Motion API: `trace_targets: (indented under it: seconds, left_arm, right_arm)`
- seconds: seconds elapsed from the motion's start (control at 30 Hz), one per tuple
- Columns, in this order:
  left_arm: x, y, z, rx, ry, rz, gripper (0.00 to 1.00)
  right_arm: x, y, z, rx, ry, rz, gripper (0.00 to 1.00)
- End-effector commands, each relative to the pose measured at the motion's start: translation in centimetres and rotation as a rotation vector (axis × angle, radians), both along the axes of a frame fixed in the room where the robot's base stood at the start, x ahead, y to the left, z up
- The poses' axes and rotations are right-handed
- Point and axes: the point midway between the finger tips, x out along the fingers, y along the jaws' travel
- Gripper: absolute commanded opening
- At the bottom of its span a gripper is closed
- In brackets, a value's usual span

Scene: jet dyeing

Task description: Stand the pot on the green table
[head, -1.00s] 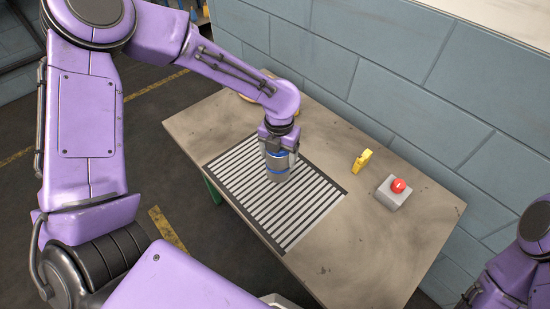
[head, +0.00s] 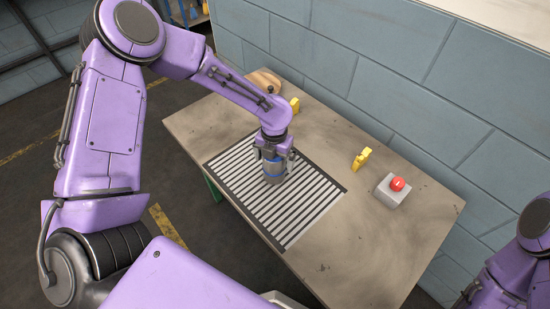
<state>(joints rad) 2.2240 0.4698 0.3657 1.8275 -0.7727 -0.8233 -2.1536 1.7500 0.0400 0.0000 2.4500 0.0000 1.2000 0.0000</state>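The pot (head: 272,174) is a small grey cylinder with blue bands, over the black-and-white striped panel on the table. My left gripper (head: 272,158) comes down on it from above, with its fingers around the upper part and shut on it. The pot looks upright; I cannot tell whether its base touches the panel. The table (head: 370,245) has a worn beige-brown top, and a green leg shows under its left side. My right arm shows at the lower right edge, but its gripper is out of view.
A grey box with a red button (head: 392,190) stands on the table's right part, with a small yellow object (head: 362,159) nearby. Another yellow piece (head: 295,105) and a round wooden item (head: 262,79) are at the back left. A block wall (head: 400,70) runs behind. The front right tabletop is clear.

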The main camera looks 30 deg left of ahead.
Motion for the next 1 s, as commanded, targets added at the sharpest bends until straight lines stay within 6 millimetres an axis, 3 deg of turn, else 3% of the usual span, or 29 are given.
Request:
trace_targets:
  seconds: [0.13,0.27,0.5,0.7,1.0]
  left_arm:
    - [0.0,0.0,0.1,-0.001,0.000,0.001,1.00]
    - [0.1,0.0,1.6,-0.001,-0.004,0.000,1.00]
    - [0.1,-0.1,7.8,-0.002,-0.005,0.001,1.00]
    - [0.0,0.0,11.4,-0.001,-0.001,0.001,1.00]
    - [0.0,-0.1,12.3,-0.001,0.002,0.001,1.00]
  right_arm:
    - [0.0,0.0,0.1,0.000,0.000,0.000,1.00]
    - [0.0,0.0,0.0,0.000,0.000,0.000,1.00]
    - [0.0,0.0,-0.2,0.000,0.000,0.000,1.00]
    - [0.0,0.0,-0.2,0.000,0.000,0.000,1.00]
    - [0.0,0.0,-0.2,0.000,0.000,0.000,1.00]
